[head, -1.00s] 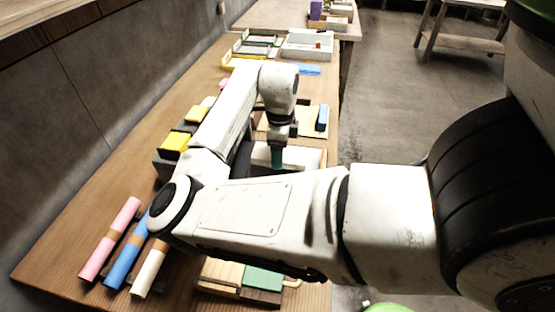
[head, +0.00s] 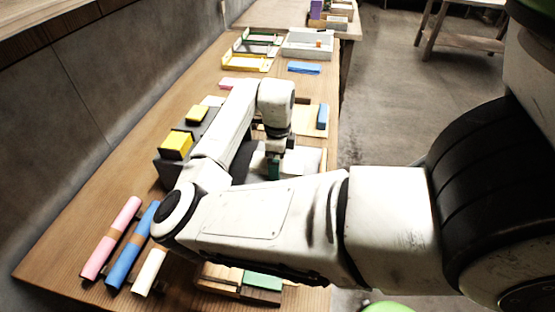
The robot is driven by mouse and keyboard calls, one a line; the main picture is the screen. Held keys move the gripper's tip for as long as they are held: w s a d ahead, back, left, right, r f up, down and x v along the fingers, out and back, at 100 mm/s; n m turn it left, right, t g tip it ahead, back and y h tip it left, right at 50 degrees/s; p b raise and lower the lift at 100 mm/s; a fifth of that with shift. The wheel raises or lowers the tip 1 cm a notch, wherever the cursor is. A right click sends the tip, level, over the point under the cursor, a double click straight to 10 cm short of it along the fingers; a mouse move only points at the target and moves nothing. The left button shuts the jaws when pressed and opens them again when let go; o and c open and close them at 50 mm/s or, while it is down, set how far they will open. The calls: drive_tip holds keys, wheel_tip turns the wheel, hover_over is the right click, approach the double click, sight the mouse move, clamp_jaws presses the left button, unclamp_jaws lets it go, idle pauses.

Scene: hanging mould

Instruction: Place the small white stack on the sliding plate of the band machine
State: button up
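My gripper (head: 273,168) points down over the middle of the table, its teal end low over a pale, flat white surface (head: 304,160). My own arm hides much of this area. I cannot tell whether the fingers are open or shut, or whether they hold anything. I cannot tell whether the white surface is the stack or part of the band machine. A small whitish piece (head: 212,101) shows at the far end of a dark grey block, left of my arm. No sliding plate can be made out for certain.
The dark grey block carries yellow pieces (head: 176,146). Pink (head: 112,236), blue (head: 132,246) and cream (head: 149,270) rolls lie at the near left. A blue block (head: 322,116) is on the right. Trays (head: 308,44) and a blue stack (head: 304,68) lie farther back.

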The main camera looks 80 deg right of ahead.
wheel_tip(320, 180, up, 12)
drive_tip(key=shift+r, duration=0.15)
idle(0.6)
